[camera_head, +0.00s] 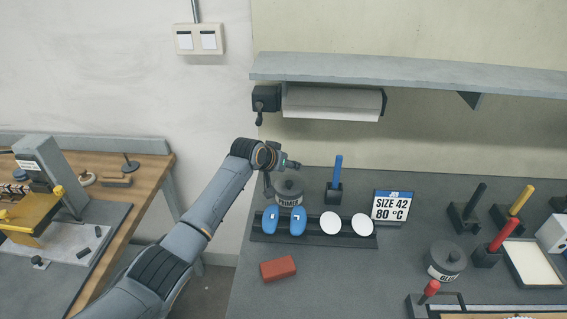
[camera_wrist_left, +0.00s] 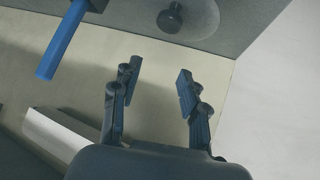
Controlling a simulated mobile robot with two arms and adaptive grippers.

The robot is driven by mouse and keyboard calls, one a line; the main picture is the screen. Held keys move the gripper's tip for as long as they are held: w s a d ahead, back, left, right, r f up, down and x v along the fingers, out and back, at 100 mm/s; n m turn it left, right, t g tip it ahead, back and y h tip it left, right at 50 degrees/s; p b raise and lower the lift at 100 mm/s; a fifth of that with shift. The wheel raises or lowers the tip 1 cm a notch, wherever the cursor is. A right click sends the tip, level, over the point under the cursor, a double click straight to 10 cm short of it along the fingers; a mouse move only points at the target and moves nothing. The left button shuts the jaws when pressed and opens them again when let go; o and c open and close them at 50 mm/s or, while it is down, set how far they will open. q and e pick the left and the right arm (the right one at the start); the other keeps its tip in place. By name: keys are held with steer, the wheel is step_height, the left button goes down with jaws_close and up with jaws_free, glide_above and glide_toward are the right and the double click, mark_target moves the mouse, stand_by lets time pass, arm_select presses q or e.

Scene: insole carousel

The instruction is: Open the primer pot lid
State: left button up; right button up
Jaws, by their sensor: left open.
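The primer pot (camera_head: 288,192) is a grey round pot at the back left of the dark bench, partly hidden behind my left gripper. Its lid with a dark knob (camera_wrist_left: 170,18) shows at the top of the left wrist view, beyond the fingertips. The lid looks seated on the pot. My left gripper (camera_head: 284,165) is just above and behind the pot in the head view. In the wrist view the left gripper (camera_wrist_left: 158,82) has its fingers apart with nothing between them. My right gripper is not in view.
A blue-handled tool (camera_head: 338,172) stands in a holder right of the pot. A dark tray (camera_head: 316,240) with blue insoles and white discs lies in front. A red block (camera_head: 278,268) and the glue pot (camera_head: 445,262) are nearer. A paper roll (camera_head: 332,102) hangs behind.

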arm_select(q)
steer(key=v, duration=1.2)
steer(key=shift+f, duration=0.15)
